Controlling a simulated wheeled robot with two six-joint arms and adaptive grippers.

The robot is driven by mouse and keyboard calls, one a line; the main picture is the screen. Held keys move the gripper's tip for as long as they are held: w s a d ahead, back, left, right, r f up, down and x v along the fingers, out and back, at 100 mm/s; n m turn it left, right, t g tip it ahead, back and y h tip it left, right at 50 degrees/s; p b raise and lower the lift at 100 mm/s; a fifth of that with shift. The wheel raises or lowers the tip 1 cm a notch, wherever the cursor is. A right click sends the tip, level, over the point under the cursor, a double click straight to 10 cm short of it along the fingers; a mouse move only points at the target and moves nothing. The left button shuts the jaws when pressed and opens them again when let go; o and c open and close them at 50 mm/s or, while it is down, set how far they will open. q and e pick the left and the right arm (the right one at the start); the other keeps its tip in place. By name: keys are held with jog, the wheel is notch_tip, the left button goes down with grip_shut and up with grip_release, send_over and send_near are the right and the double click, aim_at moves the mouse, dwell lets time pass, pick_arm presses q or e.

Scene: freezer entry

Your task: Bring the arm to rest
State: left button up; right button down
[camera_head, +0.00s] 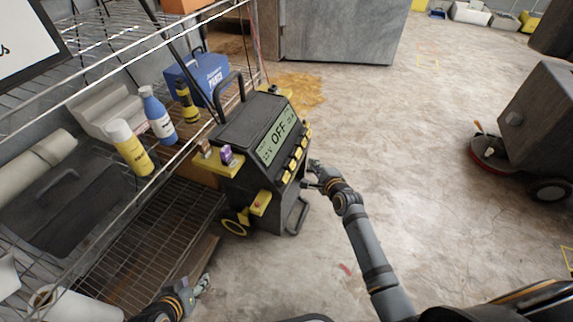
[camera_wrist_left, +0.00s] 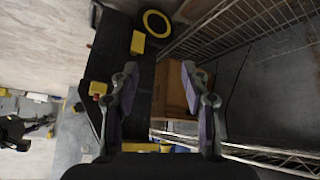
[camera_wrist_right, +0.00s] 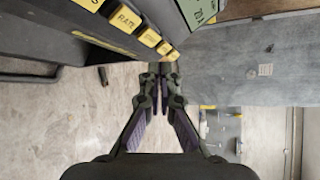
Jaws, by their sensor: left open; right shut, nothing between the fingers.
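My left gripper (camera_head: 203,284) is low at the bottom left in the head view, in front of the wire shelf. In the left wrist view its two fingers (camera_wrist_left: 160,85) stand apart with nothing between them. My right gripper (camera_head: 312,174) is beside the front of a black machine (camera_head: 262,125) with a screen reading OFF. In the right wrist view its fingertips (camera_wrist_right: 157,78) are together and empty, just below the machine's yellow buttons (camera_wrist_right: 127,18). I cannot tell whether they touch the machine.
A wire shelf (camera_head: 110,285) on the left holds a yellow bottle (camera_head: 129,148), a blue bottle (camera_head: 158,114) and a blue toolbox (camera_head: 197,76). The concrete floor between is mostly clear, with a yellow-brown stain.

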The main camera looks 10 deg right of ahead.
dwell(0.4)
jog(key=s+a+f+n+g, duration=0.1)
jog(key=s+f+n+g, duration=0.25)
jog(key=s+n, duration=0.4)
jog(key=s+a+f+n+g, duration=0.1)
jog(key=s+f+n+g, duration=0.3)
jog(key=s, duration=0.6)
pick_arm(q)
jog(key=s+a+f+g+y+p, duration=0.2)
jog(key=s+a+f+g+p, duration=0.5)
jog(key=p, duration=0.9)
jog(key=s+a+f+t+p, duration=0.1)
jog(key=s+p, duration=1.1)
jog(key=s, duration=0.4)
pick_arm(e)
jog(key=s+d+f+n+g+h, duration=0.1)
jog(key=s+d+f+n, duration=0.1)
jog(key=s, duration=0.9)
jog(key=s+d+f+n+g, duration=0.2)
jog(key=s+d+f+n, duration=0.1)
jog(key=s, duration=0.8)
jog(key=s+d+f+n+g+h, duration=0.1)
jog(key=s+d+f+n+g, duration=0.1)
jog(key=s, duration=0.9)
jog(key=shift+s+d+f+n+h, duration=0.25)
jog(key=shift+s+d+n+h, duration=0.1)
jog(key=shift+d+n, duration=0.5)
jog(key=shift+a+g, duration=0.15)
jog(key=shift+g, duration=0.1)
